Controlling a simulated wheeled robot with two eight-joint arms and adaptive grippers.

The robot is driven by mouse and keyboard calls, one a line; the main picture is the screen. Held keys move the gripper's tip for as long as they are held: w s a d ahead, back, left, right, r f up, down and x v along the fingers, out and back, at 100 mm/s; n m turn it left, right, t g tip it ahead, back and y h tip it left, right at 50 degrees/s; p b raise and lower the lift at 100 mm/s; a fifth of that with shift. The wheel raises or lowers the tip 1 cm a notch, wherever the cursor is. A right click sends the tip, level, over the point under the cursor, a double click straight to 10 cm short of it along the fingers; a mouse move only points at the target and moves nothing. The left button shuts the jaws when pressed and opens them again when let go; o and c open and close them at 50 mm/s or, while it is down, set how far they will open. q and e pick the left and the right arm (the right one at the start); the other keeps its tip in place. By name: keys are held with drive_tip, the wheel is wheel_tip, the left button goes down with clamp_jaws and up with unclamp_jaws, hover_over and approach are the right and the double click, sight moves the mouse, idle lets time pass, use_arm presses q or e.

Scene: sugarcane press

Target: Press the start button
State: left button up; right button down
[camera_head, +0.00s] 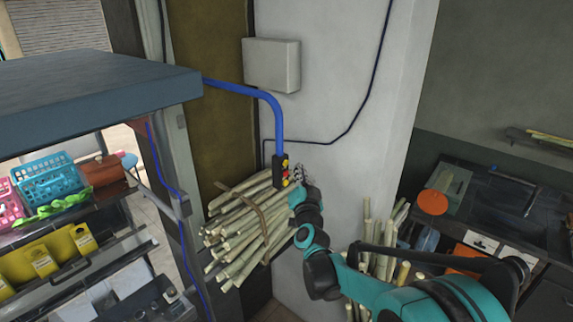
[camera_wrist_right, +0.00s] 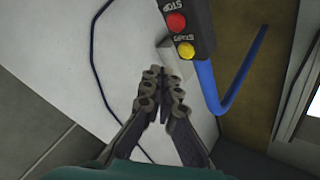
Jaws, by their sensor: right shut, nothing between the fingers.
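The black control box (camera_head: 279,172) hangs on a blue conduit by the wall. In the right wrist view its lower end shows a red button marked STOP (camera_wrist_right: 176,22) and a yellow button marked START (camera_wrist_right: 186,50). My right gripper (camera_head: 297,171) is beside the box in the head view, with nothing held. In the wrist view the right gripper (camera_wrist_right: 163,78) is shut, its fingertips just left of and below the yellow button in the picture. A gap shows between the tips and the button in that view. My left gripper is not in view.
A bundle of sugarcane (camera_head: 240,232) is below the box. A grey junction box (camera_head: 271,65) is on the wall above. A counter (camera_head: 95,90) with shelves of baskets stands at the left. More canes and a dark worktop (camera_head: 490,210) are at the right.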

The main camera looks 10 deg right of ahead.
drive_tip(key=shift+w+a, duration=0.6)
drive_tip(key=shift+w, duration=0.1)
idle(1.1)
drive_tip(key=shift+w+a+b, duration=0.25)
drive_tip(key=shift+w+b, duration=0.05)
drive_tip(key=shift+w, duration=0.05)
drive_tip(key=shift+w+a, duration=0.3)
drive_tip(key=shift+w, duration=0.05)
idle(0.8)
idle(0.3)
drive_tip(key=shift+s+d+b, duration=0.3)
drive_tip(key=shift+s+d, duration=0.25)
drive_tip(key=shift+s, duration=0.15)
